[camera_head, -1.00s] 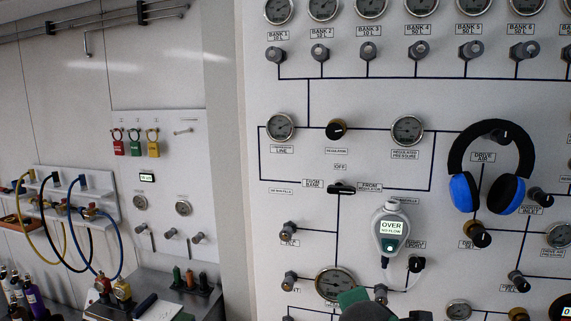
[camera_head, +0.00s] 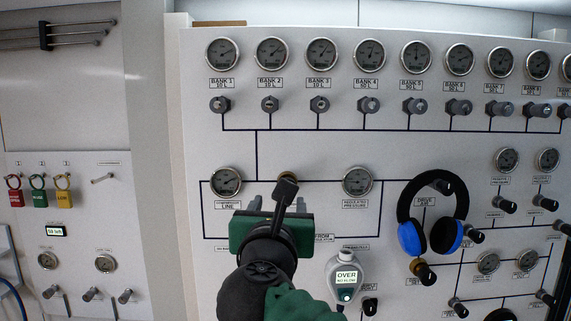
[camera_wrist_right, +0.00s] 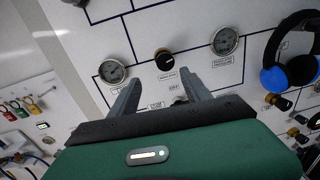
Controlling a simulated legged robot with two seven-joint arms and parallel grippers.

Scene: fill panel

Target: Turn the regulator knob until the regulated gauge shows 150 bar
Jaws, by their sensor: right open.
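In the right wrist view the whole knob (camera_wrist_right: 165,59) shows, ahead of and between the fingertips. The regulated pressure gauge (camera_head: 358,181) is right of it and also shows in the wrist view (camera_wrist_right: 225,41); its reading is too small to tell. My right gripper (camera_head: 272,198) is open and empty in front of the panel; its spread fingers (camera_wrist_right: 161,78) appear apart from the knob. My left gripper is out of view.
Another line gauge (camera_head: 225,182) is left of the knob. Blue-black headphones (camera_head: 410,237) hang farther right. Bank gauges and valves line the panel top.

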